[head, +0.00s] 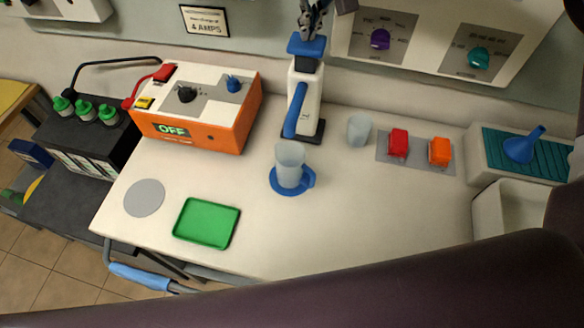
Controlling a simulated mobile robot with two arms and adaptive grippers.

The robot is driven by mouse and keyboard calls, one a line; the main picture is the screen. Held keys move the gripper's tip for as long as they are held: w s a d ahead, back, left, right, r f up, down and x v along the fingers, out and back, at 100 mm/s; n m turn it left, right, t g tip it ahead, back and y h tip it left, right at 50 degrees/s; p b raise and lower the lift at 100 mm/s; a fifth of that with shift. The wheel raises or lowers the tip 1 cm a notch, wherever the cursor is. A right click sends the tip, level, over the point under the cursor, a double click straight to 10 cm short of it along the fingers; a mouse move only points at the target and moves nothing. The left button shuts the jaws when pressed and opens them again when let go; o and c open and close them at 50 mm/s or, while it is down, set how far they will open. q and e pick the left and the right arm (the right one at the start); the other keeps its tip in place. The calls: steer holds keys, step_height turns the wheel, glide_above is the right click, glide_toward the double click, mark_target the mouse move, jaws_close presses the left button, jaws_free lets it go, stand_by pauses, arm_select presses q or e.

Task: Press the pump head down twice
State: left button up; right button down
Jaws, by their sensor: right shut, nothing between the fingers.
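The pump dispenser (306,90) stands upright at the back middle of the white worktop, with a white body and a dark base. Its blue pump head (306,46) is on top, above a dark collar, and a blue spout (296,110) slopes down toward the front. My right gripper (311,33) is shut and empty, directly over the pump head; I cannot tell whether its tips touch the head. A clear cup (290,163) stands on a blue coaster (280,187) in front of the spout. My left gripper is not in view.
An orange charger (198,130) reading OFF is left of the pump. A small cup (359,130) and red and orange blocks (398,142) are to its right. A wall panel with knobs (380,39) hangs behind. My dark arm crosses the lower right foreground.

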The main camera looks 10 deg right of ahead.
mark_target(309, 44)
steer(key=shift+s+f+b, duration=0.1)
steer(key=shift+f+b, duration=1.5)
steer(key=shift+f, duration=0.65)
steer(key=shift+r, duration=0.1)
steer(key=shift+r+p, duration=1.9)
steer(key=shift+r, duration=0.9)
steer(key=shift+f, duration=0.1)
